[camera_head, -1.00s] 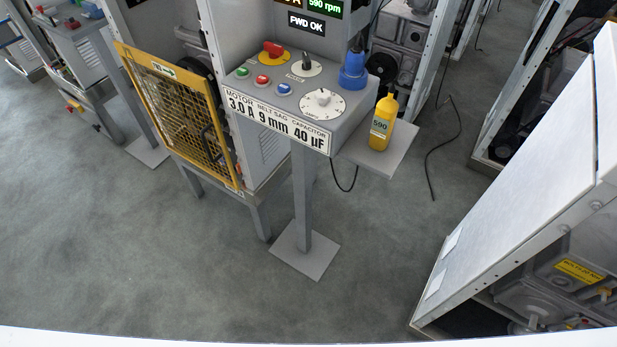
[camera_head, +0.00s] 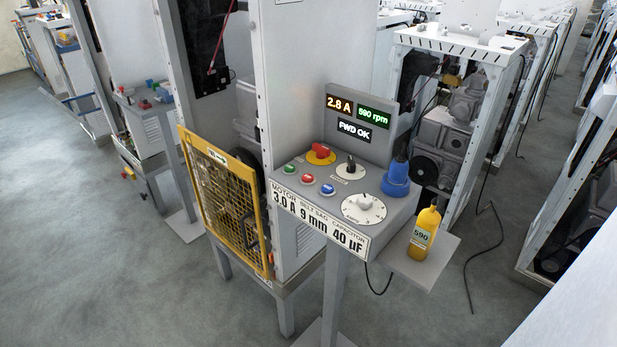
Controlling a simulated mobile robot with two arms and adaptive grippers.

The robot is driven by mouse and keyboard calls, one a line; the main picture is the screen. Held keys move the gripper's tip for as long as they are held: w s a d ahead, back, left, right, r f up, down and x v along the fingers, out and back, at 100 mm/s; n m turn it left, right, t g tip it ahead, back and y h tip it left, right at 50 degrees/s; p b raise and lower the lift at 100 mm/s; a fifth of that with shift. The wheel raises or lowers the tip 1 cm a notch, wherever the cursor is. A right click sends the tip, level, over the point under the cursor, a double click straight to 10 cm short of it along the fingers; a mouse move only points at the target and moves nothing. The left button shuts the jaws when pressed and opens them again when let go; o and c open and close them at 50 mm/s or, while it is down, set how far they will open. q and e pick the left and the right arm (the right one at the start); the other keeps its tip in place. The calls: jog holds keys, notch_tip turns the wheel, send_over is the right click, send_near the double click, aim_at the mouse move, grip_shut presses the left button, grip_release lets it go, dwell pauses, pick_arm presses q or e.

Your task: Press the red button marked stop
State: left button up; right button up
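A grey control panel (camera_head: 380,205) stands on a post in the middle of the camera_head view. A small red button (camera_head: 307,179) sits on its sloping top, between a green button (camera_head: 289,168) and a blue button (camera_head: 327,189). The markings beside the buttons are too small to read. A larger red switch handle on a yellow disc (camera_head: 320,153) sits behind them. Neither of my grippers is in view, and nothing touches the panel's controls.
Displays (camera_head: 353,118) read 2.8 A, 590 rpm and FWD OK. A yellow bottle (camera_head: 424,232) stands on the side shelf. A yellow mesh guard (camera_head: 222,200) is at left. Floor is open at left.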

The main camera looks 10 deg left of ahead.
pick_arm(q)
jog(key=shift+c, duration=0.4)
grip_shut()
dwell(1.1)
